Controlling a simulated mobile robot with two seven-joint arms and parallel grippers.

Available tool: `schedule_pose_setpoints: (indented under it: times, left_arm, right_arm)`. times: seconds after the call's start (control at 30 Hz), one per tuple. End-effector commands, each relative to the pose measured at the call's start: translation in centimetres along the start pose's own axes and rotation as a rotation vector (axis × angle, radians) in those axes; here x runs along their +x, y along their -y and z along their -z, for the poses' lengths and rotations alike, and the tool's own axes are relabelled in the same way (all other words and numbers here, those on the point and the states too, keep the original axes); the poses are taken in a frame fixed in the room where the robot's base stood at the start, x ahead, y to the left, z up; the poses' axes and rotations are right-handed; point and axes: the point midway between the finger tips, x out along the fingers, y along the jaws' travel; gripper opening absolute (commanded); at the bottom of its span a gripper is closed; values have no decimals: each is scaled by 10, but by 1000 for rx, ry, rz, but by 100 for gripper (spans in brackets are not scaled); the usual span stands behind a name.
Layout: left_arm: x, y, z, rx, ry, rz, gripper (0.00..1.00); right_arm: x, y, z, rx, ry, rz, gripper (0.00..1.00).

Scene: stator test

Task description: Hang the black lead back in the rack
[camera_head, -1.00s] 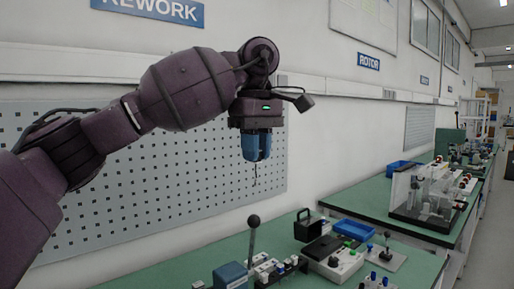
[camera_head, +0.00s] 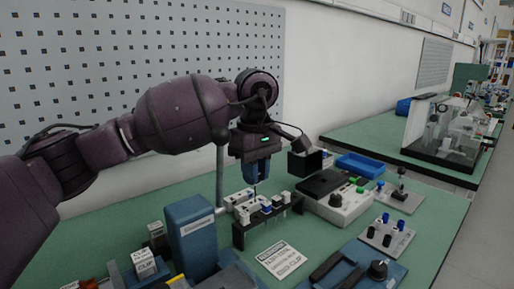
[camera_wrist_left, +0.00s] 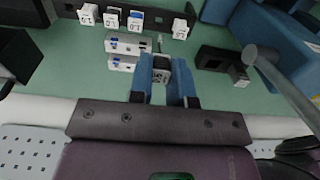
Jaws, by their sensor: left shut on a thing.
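My left gripper (camera_head: 257,178) is shut on a small dark piece with a white label, the black lead (camera_wrist_left: 160,72), seen between the blue fingers in the left wrist view. A thin dark tip shows below the fingers in the head view. The black rack (camera_head: 268,217) stands on the green bench below and close to the gripper. It holds several white labelled plugs, some with blue parts. The rack also shows at the top of the left wrist view (camera_wrist_left: 152,19), beyond the fingertips. Whether the lead touches the rack cannot be told. My right gripper is out of view.
A blue upright block (camera_head: 191,238) stands left of the rack, near a grey post (camera_head: 220,165). A white control box (camera_head: 343,205) and a blue tray (camera_head: 361,165) lie to the right. A white printed card (camera_head: 281,259) lies in front.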

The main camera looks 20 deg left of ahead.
Motion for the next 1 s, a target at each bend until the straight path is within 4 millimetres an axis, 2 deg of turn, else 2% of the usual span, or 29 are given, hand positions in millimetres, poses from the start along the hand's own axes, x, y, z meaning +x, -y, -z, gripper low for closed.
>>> schedule_pose_setpoints:
  times: [0.03, 0.33, 0.53, 0.7, 1.0]
  left_arm:
    - [9, -1, 1, 0, 2, 2, 0]
    - [18, -2, 1, 1, 0, -3, 0]
    - [35, -2, 1, 1, 2, 1, 0]
    - [31, -1, 1, 0, -1, -4, 0]
    - [35, -2, 0, 0, -2, -4, 0]
  right_arm:
    - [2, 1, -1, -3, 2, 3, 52]
    - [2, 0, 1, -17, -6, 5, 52]
    - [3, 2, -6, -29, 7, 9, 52]
    - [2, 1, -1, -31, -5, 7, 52]
    - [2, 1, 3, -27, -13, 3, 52]
